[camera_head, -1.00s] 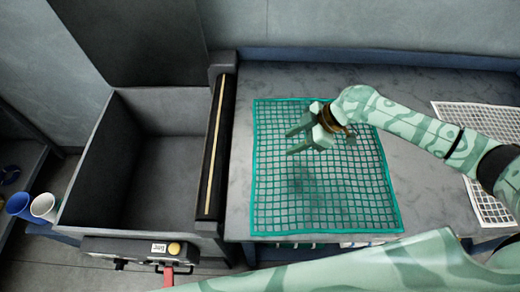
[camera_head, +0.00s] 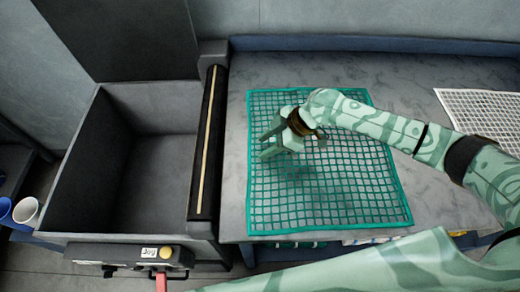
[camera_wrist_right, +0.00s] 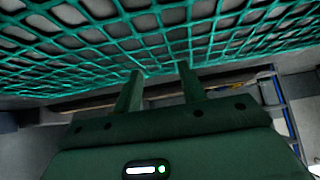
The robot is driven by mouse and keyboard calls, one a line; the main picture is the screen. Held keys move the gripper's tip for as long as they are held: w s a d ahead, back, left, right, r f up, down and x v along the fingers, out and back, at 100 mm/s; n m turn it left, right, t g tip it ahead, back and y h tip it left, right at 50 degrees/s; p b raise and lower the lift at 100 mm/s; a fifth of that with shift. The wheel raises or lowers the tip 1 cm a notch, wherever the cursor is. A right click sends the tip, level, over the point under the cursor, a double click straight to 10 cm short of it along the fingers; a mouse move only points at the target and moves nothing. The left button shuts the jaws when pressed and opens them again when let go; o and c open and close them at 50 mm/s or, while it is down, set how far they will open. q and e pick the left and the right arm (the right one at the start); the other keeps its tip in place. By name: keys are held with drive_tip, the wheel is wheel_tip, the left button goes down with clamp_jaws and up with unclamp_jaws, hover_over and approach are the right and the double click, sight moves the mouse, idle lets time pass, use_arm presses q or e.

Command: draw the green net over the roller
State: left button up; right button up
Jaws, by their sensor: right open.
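The green net (camera_head: 335,205) lies flat on the grey table, to the right of the roller. The roller (camera_head: 208,150) is a dark bar with a pale stripe, between the table and the open bin. My right gripper (camera_head: 266,146) is open and empty, over the upper left part of the net, its fingers pointing left toward the roller. In the right wrist view the two fingers (camera_wrist_right: 158,76) are apart, with the net (camera_wrist_right: 100,40) across the top. I cannot tell whether the fingertips touch the net. My left gripper is not in view.
A deep grey bin (camera_head: 150,185) stands left of the roller, with a control box (camera_head: 130,254) on its front. A white net (camera_head: 490,115) lies at the table's right. A white cup (camera_head: 27,212) and a blue cup (camera_head: 5,208) are at far left.

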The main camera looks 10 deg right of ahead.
drive_tip(key=shift+f, duration=0.1)
drive_tip(key=shift+s+f, duration=0.1)
clamp_jaws()
